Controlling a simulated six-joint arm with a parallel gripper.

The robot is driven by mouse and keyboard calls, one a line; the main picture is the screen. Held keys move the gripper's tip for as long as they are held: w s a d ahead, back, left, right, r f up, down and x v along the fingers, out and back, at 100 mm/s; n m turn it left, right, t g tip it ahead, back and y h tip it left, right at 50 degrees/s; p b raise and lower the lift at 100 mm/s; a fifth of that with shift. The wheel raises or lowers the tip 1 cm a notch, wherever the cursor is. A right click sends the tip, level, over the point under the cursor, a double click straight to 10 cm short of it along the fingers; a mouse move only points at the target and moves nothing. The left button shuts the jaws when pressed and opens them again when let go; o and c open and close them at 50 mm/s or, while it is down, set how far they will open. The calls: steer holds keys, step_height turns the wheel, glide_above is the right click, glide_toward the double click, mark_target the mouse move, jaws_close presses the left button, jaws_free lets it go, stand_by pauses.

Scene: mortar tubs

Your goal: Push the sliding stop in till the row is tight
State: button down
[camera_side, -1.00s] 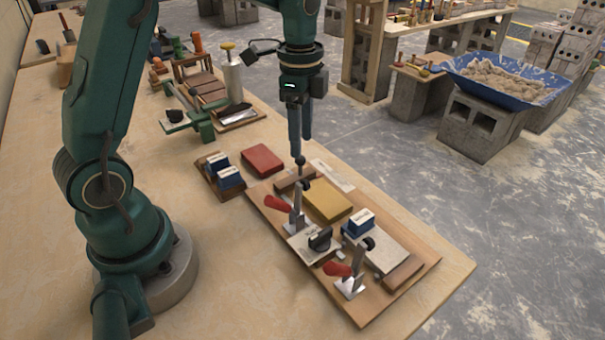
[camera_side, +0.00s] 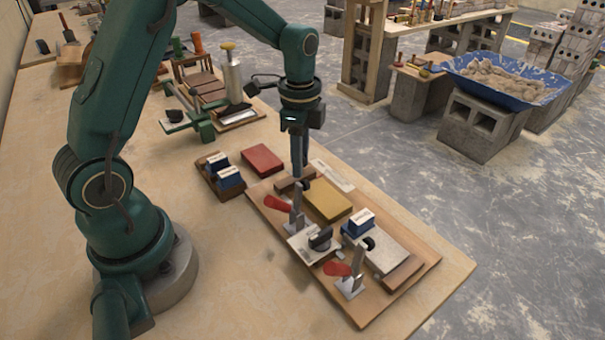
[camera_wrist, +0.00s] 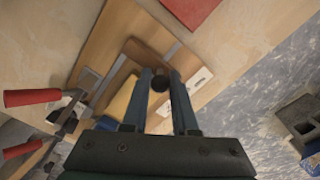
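The jig board (camera_side: 375,315) lies on the table with a brown end block (camera_side: 402,272) at its near right end. A brown block (camera_side: 288,183), apparently the sliding stop, lies at its far left end. My gripper (camera_side: 301,170) points down over the stop. In the wrist view, a dark round knob (camera_wrist: 160,84) lies between the fingertips. The view does not show clearly whether both fingers touch it. The fingers hide the knob in the side view.
Two red-handled clamps (camera_side: 277,203) (camera_side: 337,268) stand along the board's front. A red block (camera_side: 262,158) and a tray with blue blocks (camera_side: 229,177) lie to the left. Bare table is in front.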

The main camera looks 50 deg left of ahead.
steer(key=shift+d, duration=2.25)
steer(key=c, duration=0.7)
jaws_free()
steer(key=shift+r, duration=0.15)
steer(key=shift+r, duration=2.5)
